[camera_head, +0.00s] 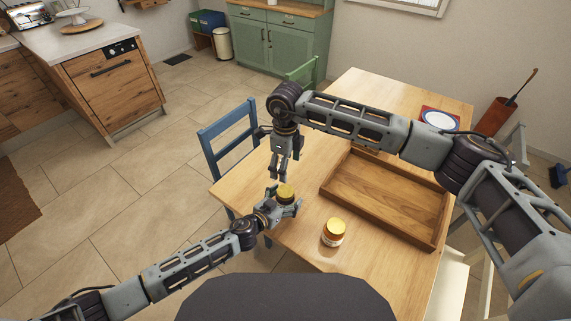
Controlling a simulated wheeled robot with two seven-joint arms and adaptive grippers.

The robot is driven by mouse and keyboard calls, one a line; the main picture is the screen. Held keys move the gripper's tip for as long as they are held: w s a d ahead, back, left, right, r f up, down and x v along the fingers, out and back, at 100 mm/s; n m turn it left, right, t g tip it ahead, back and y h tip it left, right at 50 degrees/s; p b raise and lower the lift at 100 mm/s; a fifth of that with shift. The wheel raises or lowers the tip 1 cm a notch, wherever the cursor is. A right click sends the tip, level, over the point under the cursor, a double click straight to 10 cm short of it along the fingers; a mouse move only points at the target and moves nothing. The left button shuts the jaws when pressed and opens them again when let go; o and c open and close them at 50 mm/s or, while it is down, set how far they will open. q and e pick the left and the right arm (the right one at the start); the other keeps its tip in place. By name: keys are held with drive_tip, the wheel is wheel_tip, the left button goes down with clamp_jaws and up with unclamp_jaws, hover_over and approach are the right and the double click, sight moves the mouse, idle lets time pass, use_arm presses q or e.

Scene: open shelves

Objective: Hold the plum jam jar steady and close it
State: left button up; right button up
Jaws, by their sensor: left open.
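The jar's body is mostly hidden by the fingers. My right gripper (279,175) points down just above and slightly left of it, apart from it. Its fingers are too small to judge the gap. A second jar (333,233) with an orange-gold lid and pale label stands upright nearer me. I cannot read which jar is plum jam.
A wooden tray (385,228) with raised sides lies on the table (300,248) to the right, under my right arm. A plate (438,120) on a red and blue mat lies at the far right. A blue chair (228,140) stands at the left edge.

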use_arm(q)
drive_tip(key=shift+s+a, duration=0.1)
drive_tip(key=shift+v, duration=5.85)
